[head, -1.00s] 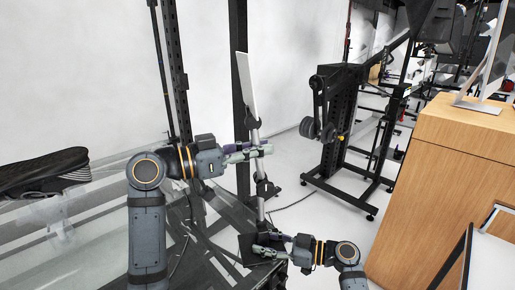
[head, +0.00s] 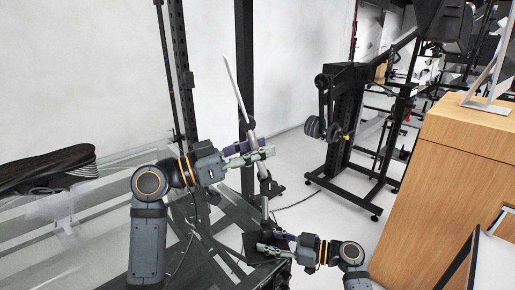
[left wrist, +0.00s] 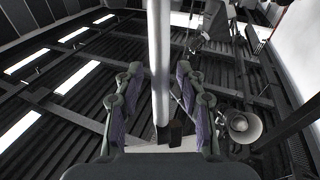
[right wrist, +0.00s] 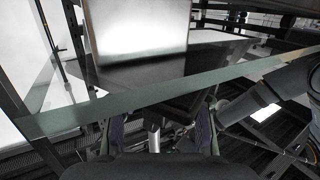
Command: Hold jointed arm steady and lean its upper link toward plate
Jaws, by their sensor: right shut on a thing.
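The jointed arm (head: 265,187) stands upright on a dark base, with a dark joint partway up. Its upper part tilts left and carries a thin white panel (head: 238,88), seen nearly edge-on. My left gripper (head: 268,154) is at the upper link. In the left wrist view its fingers stand open either side of the pale link (left wrist: 161,60), with gaps. My right gripper (head: 262,248) is shut on the lower link low near the base; the silver link shows between its fingers in the right wrist view (right wrist: 154,138). A clear plate (head: 95,200) lies at left.
A dark shoe (head: 50,168) rests above the clear plate at left. A black upright post (head: 245,60) stands behind the jointed arm. A black stand with weights (head: 340,120) is beyond, and a wooden cabinet (head: 450,190) is at right. Open floor lies between.

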